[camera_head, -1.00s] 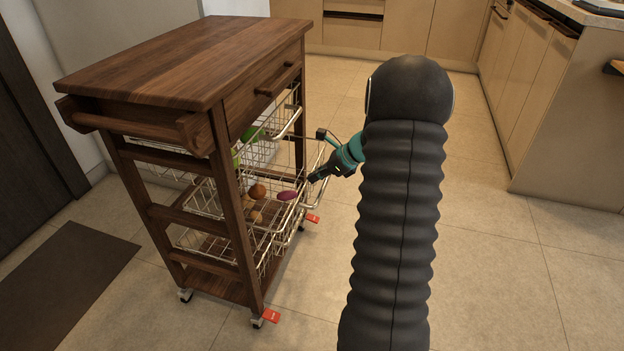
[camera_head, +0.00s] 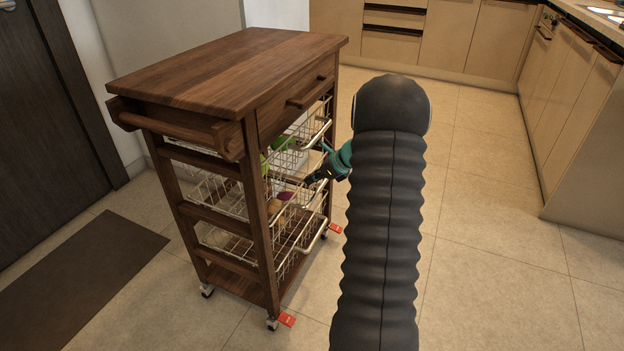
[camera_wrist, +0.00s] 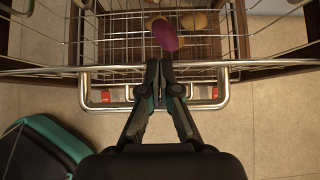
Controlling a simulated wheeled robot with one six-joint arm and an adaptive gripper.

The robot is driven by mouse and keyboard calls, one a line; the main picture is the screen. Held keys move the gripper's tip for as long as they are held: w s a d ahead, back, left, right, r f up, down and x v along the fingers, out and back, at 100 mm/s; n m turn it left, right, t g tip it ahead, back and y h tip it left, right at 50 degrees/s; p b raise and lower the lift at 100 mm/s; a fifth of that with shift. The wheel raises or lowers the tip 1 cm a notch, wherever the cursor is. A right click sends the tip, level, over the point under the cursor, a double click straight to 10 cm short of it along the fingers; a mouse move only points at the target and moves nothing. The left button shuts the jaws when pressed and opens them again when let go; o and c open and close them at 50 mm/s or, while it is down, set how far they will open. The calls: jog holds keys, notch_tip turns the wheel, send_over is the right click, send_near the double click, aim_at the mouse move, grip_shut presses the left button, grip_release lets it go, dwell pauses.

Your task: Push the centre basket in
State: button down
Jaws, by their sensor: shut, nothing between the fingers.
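A dark wooden kitchen cart (camera_head: 235,60) holds wire baskets stacked under its drawer. The centre basket (camera_head: 283,210) sticks out a little at the front. It carries a purple item (camera_wrist: 165,36) and several brown round items (camera_wrist: 193,21). My gripper (camera_head: 311,180) is at the front of this basket. In the wrist view my gripper (camera_wrist: 159,66) is shut and empty, with its fingertips at the basket's front rail (camera_wrist: 105,71). I cannot tell for sure whether they touch it. My arm hides part of the area right of the cart.
The upper basket (camera_head: 310,132) holds green items. The bottom basket's rail (camera_wrist: 155,105) shows below my fingers. The cart stands on casters, with red tabs (camera_head: 287,319) at the front ones. A dark mat (camera_head: 85,265) lies left. Floor to the right is clear, up to cabinets (camera_head: 590,110).

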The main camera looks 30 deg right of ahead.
jog(key=shift+a, duration=0.15)
jog(key=s+d+f+v, duration=0.1)
jog(key=f+v, duration=0.1)
jog(key=v, duration=1.1)
jog(key=shift+s+d+p, duration=0.15)
jog(key=shift+s+p, duration=0.15)
jog(key=shift+p, duration=0.05)
jog(key=s+a+f+n+g, duration=0.35)
jog(key=s+a+n, duration=0.25)
jog(key=s+n, duration=0.3)
jog(key=s+a+r+n+h, duration=0.1)
jog(key=s+a+r+n, duration=0.4)
jog(key=a, duration=0.4)
jog(key=s+a+r+n+t+h, duration=0.1)
jog(key=s+a+r+n+h, duration=0.1)
jog(key=s+a+r+n, duration=0.3)
jog(key=s+a+r+n+h, duration=0.2)
jog(key=s+a+r+n, duration=0.4)
jog(key=a+n, duration=0.4)
jog(key=s+a, duration=0.1)
jog(key=a, duration=0.3)
